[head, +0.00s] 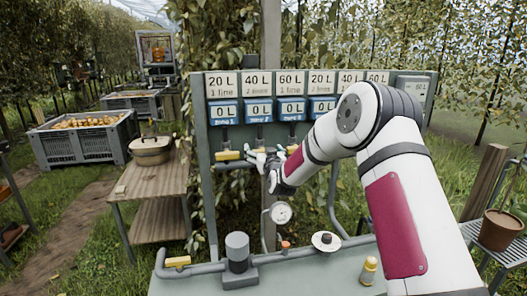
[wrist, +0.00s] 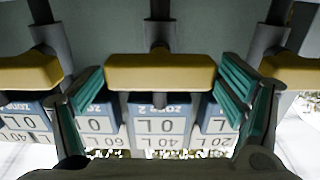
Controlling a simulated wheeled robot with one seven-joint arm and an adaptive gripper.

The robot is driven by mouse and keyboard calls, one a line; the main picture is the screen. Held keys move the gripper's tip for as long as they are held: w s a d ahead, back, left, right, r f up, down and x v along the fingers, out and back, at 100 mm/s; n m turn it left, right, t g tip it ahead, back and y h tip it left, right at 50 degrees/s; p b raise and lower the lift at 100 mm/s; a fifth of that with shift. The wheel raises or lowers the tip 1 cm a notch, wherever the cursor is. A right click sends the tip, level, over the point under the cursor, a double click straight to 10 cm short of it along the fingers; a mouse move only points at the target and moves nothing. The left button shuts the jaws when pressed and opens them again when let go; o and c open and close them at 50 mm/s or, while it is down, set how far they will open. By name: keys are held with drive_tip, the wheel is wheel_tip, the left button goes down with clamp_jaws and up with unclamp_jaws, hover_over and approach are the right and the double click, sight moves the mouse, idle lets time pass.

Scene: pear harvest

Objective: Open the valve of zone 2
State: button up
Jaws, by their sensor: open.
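The zone 2 valve's yellow handle (wrist: 160,74) lies crosswise in the middle of the wrist view, under a grey pipe stub. The zone 2 display (head: 258,111) reads 0 L in the head view, below a 40 L sign (head: 257,83). My gripper (wrist: 162,95) is open, with one teal finger on each side of the zone 2 handle in the wrist view. Nothing is gripped, and I cannot tell whether a finger touches the handle. In the head view my gripper (head: 260,160) is at the panel below that display, hiding its handle.
Neighbouring yellow handles flank it closely, on the left (wrist: 30,71) and right (wrist: 290,70). A round gauge (head: 280,213) hangs below the panel. Pipework with a grey pump (head: 238,252) stands on the bench in front. A wooden side table (head: 150,185) is at left.

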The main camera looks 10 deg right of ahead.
drive_tip(key=shift+c, duration=0.5)
drive_tip(key=c, duration=1.1)
drive_tip(key=shift+o, duration=0.2)
drive_tip(key=shift+a+n, duration=0.1)
drive_tip(key=shift+n, duration=0.2)
drive_tip(key=n, duration=0.1)
drive_tip(key=n+b, duration=0.1)
drive_tip(key=n, duration=0.1)
drive_tip(key=shift+a+n, duration=0.2)
drive_tip(key=shift+n, duration=0.1)
drive_tip(key=n+b, duration=0.2)
drive_tip(key=n, duration=0.2)
drive_tip(key=shift+a+f, duration=0.15)
drive_tip(key=n, duration=0.2)
drive_tip(key=n+b, duration=0.1)
drive_tip(key=n, duration=0.2)
drive_tip(key=shift+a+f+n+b, duration=0.2)
drive_tip(key=shift+f+n+b, duration=0.05)
drive_tip(key=shift+n+b, duration=0.15)
drive_tip(key=shift+f+n, duration=0.15)
drive_tip(key=shift+n, duration=1.75)
